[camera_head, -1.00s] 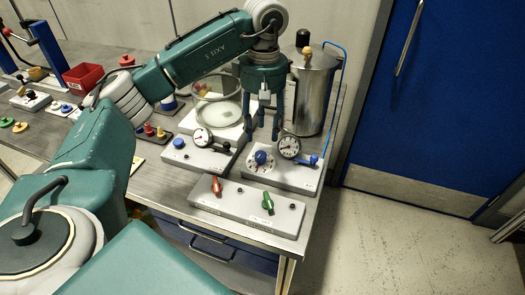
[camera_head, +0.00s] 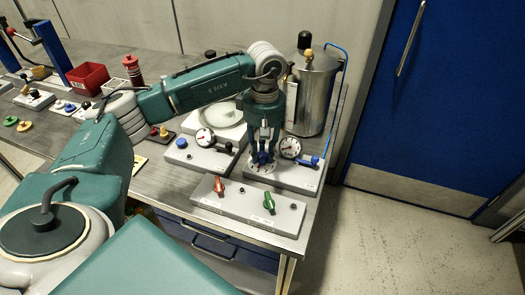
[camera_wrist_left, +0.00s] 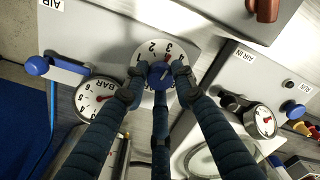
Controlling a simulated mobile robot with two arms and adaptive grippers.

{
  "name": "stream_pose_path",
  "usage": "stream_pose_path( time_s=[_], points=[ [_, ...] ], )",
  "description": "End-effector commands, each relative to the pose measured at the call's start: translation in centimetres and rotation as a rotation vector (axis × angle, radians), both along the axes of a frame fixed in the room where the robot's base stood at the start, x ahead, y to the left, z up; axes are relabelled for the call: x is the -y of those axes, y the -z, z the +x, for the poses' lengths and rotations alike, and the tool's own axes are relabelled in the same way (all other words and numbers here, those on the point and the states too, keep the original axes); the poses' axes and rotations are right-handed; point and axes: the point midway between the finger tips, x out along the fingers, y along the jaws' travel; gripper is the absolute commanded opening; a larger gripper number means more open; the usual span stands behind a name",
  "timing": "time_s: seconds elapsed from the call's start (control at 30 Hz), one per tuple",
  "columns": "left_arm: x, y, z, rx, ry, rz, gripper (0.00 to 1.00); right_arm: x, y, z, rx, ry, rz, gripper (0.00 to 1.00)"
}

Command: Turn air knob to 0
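The air knob (camera_head: 262,158) is a blue knob on a round white numbered dial (camera_head: 254,169), on the right-hand grey panel. In the left wrist view the knob (camera_wrist_left: 160,75) sits mid-dial with 1 to 4 readable around it; a small red mark shows close to the 3. My left gripper (camera_head: 263,155) points down over the dial. Its three dark fingers (camera_wrist_left: 159,80) stand around the knob, with small gaps at the sides; firm contact cannot be seen. The fingers hide part of the dial, including any 0. My right gripper is not in view.
Round gauges stand beside the knob (camera_head: 290,148) and on the left panel (camera_head: 205,137). A blue lever valve (camera_head: 311,161) is to the right. A front panel (camera_head: 248,207) carries red and green handles. A steel vessel (camera_head: 315,95) stands behind. Free floor lies right of the bench.

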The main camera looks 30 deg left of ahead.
Motion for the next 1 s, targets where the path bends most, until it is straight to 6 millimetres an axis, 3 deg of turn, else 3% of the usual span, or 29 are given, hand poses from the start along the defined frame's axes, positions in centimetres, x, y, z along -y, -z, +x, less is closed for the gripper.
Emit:
stream_pose_path(
  time_s=[0.03,0.1,0.47,1.0],
  points=[
    [0.0,0.0,0.0,0.0,0.0,0.001,0.09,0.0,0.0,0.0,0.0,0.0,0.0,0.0],
    [0.0,0.0,0.0,0.0,0.0,0.001,0.0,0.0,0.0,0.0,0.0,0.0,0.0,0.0],
    [-0.1,0.0,0.0,0.001,-0.055,0.001,0.0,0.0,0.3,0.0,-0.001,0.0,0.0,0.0],
    [-0.1,0.0,0.1,0.003,-0.491,0.001,0.0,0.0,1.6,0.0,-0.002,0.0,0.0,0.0]
  ],
)
